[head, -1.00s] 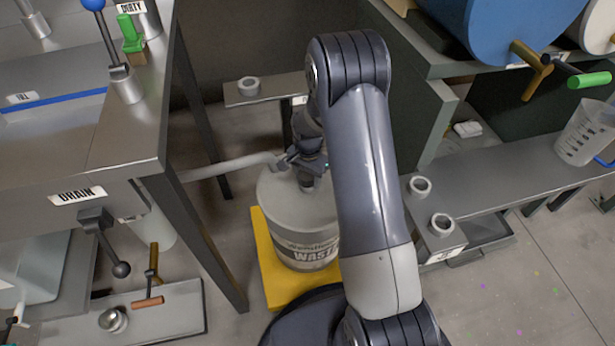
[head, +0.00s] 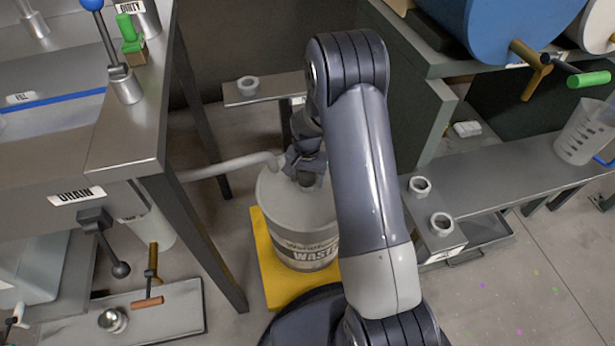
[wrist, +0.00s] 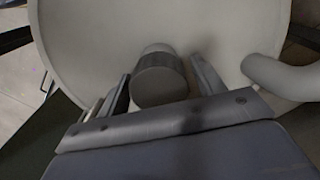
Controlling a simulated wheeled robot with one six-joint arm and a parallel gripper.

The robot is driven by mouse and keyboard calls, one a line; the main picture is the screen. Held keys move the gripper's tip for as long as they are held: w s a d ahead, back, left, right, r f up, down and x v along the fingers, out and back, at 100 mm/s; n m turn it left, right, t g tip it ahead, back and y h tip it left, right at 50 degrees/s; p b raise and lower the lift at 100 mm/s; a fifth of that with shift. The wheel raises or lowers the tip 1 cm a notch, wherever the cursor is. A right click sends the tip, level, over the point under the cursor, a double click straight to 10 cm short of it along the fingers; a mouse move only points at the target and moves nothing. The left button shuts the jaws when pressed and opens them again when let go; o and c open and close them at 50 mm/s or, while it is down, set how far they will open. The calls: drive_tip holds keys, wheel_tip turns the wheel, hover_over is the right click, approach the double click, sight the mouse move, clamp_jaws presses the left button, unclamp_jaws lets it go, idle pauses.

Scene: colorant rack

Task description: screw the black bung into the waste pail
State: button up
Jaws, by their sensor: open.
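The waste pail (head: 300,240), grey with a "WASTE" label, stands on a yellow platform. Its pale lid fills much of the wrist view (wrist: 90,50). A dark grey round bung (wrist: 160,82) stands on the lid in the wrist view, between my gripper's fingers. In the head view the bung (head: 306,180) shows as a dark piece below the gripper. I cannot tell how deep it sits in the lid. My gripper (head: 304,172) is over the pail top. In the wrist view my gripper (wrist: 163,88) is open, its two fingers apart on either side of the bung.
A grey pipe (head: 230,167) ends at the pail's lid; it shows at the right in the wrist view (wrist: 280,78). A steel bench (head: 125,150) with a leg stands left of the pail. A low shelf (head: 480,185) with ring fittings is at the right. The yellow platform (head: 270,275) lies under the pail.

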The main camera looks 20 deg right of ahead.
drive_tip(key=n, duration=0.5)
drive_tip(key=shift+a+n, duration=0.1)
drive_tip(key=shift+n, duration=0.2)
drive_tip(key=n, duration=0.5)
drive_tip(key=shift+a, duration=0.1)
drive_tip(key=shift+c, duration=0.4)
drive_tip(key=c, duration=0.8)
drive_tip(key=m, duration=0.6)
drive_tip(key=shift+m, duration=0.4)
drive_tip(key=m, duration=0.7)
drive_tip(key=shift+d, duration=0.3)
drive_tip(key=o, duration=0.9)
